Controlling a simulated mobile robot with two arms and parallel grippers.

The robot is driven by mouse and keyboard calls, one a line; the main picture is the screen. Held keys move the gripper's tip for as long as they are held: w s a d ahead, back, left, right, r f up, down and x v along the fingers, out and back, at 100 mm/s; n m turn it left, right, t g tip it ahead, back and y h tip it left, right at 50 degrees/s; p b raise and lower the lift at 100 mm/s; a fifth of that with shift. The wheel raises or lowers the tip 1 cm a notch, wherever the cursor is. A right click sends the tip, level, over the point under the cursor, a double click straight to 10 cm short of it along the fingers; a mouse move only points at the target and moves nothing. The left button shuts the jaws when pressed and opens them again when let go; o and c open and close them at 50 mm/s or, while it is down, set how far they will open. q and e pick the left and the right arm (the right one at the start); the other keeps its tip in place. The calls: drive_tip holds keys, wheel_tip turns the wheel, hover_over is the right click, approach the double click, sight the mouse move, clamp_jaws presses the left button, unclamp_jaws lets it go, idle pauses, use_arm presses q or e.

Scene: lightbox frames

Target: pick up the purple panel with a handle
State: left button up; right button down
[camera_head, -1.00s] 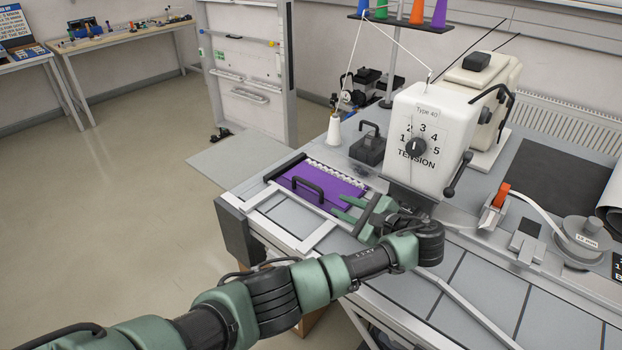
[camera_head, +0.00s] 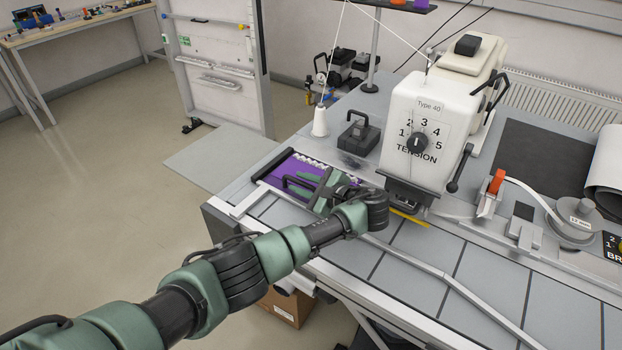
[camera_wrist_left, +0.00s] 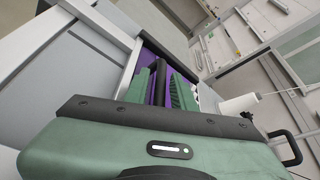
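The purple panel (camera_head: 292,168) lies flat near the left end of the sewing table, partly hidden by my left gripper. It also shows in the left wrist view (camera_wrist_left: 151,58). Its black handle (camera_head: 287,182) sticks up beside the fingers. In the left wrist view the handle (camera_wrist_left: 160,82) runs between the two green fingers, with strips of purple on both sides. My left gripper (camera_head: 309,187) is open with its fingers around the handle; it shows in the wrist view too (camera_wrist_left: 163,90). My right gripper is not in view.
The white sewing machine (camera_head: 425,130) stands just right of the panel. A black block with a handle (camera_head: 358,138) and a white thread cone (camera_head: 320,122) stand behind it. A tape reel (camera_head: 574,222) is at the right. The table's front (camera_head: 480,280) is mostly clear.

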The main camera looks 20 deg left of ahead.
use_arm(q)
drive_tip(key=x, duration=0.2)
drive_tip(key=shift+w+a, duration=0.15)
drive_tip(key=shift+a, duration=0.1)
clamp_jaws()
idle(1.2)
